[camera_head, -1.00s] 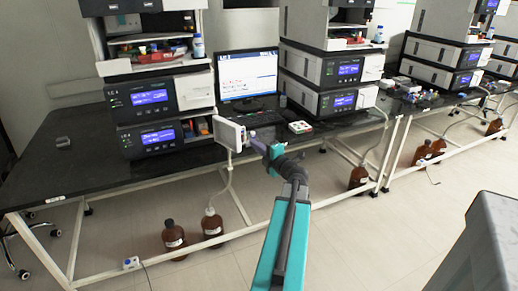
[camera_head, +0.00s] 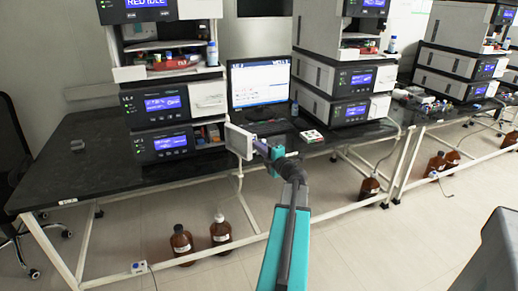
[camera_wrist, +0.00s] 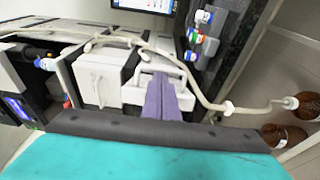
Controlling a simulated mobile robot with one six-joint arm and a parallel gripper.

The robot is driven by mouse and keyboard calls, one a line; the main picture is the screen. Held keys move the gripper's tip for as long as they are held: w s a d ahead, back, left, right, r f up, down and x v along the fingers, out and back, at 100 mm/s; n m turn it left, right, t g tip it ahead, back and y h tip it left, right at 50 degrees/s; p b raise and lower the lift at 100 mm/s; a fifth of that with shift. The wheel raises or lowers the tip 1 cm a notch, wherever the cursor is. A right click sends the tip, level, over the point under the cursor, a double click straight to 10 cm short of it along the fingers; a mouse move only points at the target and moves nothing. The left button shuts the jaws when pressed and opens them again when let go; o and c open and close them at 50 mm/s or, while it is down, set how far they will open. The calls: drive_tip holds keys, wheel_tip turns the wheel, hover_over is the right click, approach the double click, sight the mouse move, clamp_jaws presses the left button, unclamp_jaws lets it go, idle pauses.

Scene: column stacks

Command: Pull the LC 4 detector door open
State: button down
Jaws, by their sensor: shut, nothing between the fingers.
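The left instrument stack holds a lower module (camera_head: 163,143) with a lit blue screen. A pale door (camera_head: 240,141) stands swung out from its right side, and small coloured parts show in the opening behind it. My gripper (camera_head: 262,149) is at the outer face of this door. In the wrist view my purple fingers (camera_wrist: 166,97) are shut with nothing between them. They overlap the white handle (camera_wrist: 132,95) of the door; whether they pass through its loop or only touch it I cannot tell. The module's dark, open interior (camera_wrist: 38,58) shows at the left.
A pale tube (camera_wrist: 215,98) runs close to the fingers. Brown bottles (camera_head: 181,240) stand on the floor below. A grey block (camera_head: 490,250) is at lower right.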

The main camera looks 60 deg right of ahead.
drive_tip(key=d+p, duration=0.1)
drive_tip(key=d, duration=0.3)
drive_tip(key=shift+d+p, duration=0.35)
drive_tip(key=shift+s, duration=0.1)
idle(0.4)
